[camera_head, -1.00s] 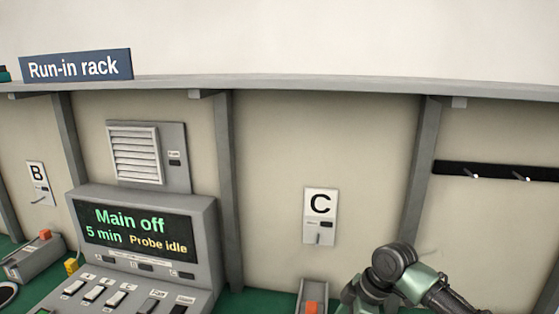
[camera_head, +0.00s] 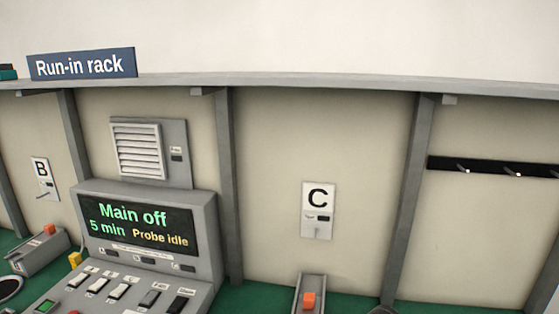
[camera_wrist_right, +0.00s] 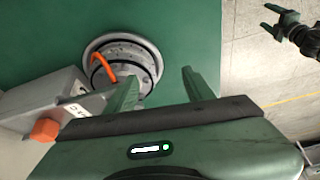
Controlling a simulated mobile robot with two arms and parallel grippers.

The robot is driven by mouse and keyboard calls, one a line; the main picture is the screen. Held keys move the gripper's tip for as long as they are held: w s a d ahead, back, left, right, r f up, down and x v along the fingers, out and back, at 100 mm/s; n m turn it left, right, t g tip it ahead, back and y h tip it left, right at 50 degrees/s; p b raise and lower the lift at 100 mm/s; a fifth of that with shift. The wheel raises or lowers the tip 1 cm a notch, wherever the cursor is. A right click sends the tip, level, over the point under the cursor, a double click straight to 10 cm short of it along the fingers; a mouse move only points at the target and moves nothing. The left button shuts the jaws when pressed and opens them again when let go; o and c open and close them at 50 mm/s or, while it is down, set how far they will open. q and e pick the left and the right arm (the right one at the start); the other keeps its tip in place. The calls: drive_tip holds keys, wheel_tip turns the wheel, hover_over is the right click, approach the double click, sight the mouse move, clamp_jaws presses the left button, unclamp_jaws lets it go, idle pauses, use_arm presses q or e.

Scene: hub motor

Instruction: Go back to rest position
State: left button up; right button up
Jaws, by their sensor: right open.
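My right gripper (camera_wrist_right: 160,92) shows in the right wrist view with its two green fingers apart and nothing between them. A round grey hub motor (camera_wrist_right: 130,62) with an orange cable lies on the green bench top (camera_wrist_right: 190,30) beyond the fingers. The left finger overlaps the motor's lower edge in the picture; I cannot tell whether they touch. In the head view only a dark bit of my right arm shows at the bottom edge.
The console screen (camera_head: 140,226) reads "Main off, 5 min, Probe idle", with switches below. Cards B (camera_head: 44,178) and C (camera_head: 318,210) hang on the back panel. A grey fixture with an orange block (camera_wrist_right: 45,130) stands beside the motor. Pale floor lies beyond the bench edge.

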drive_tip(key=s+f+m, duration=0.1)
drive_tip(key=s, duration=0.2)
drive_tip(key=s+f+m, duration=0.1)
drive_tip(key=s, duration=0.1)
drive_tip(key=s+f+m+t, duration=0.1)
drive_tip(key=s+m, duration=0.1)
drive_tip(key=s, duration=0.1)
drive_tip(key=shift+s+a+f, duration=0.1)
drive_tip(key=shift+s+a, duration=0.15)
drive_tip(key=shift+s, duration=0.1)
drive_tip(key=s+d+m+t+h, duration=0.1)
drive_tip(key=s+d+m+h, duration=0.3)
drive_tip(key=s+d+m, duration=0.65)
drive_tip(key=s+d+f+n+g+b, duration=0.1)
drive_tip(key=s+f+n+b, duration=0.2)
drive_tip(key=f, duration=2.3)
drive_tip(key=s+d+f+g, duration=0.1)
drive_tip(key=s+d+f, duration=0.2)
drive_tip(key=s+f, duration=1.5)
drive_tip(key=shift+d+f, duration=0.2)
drive_tip(key=shift+f, duration=0.2)
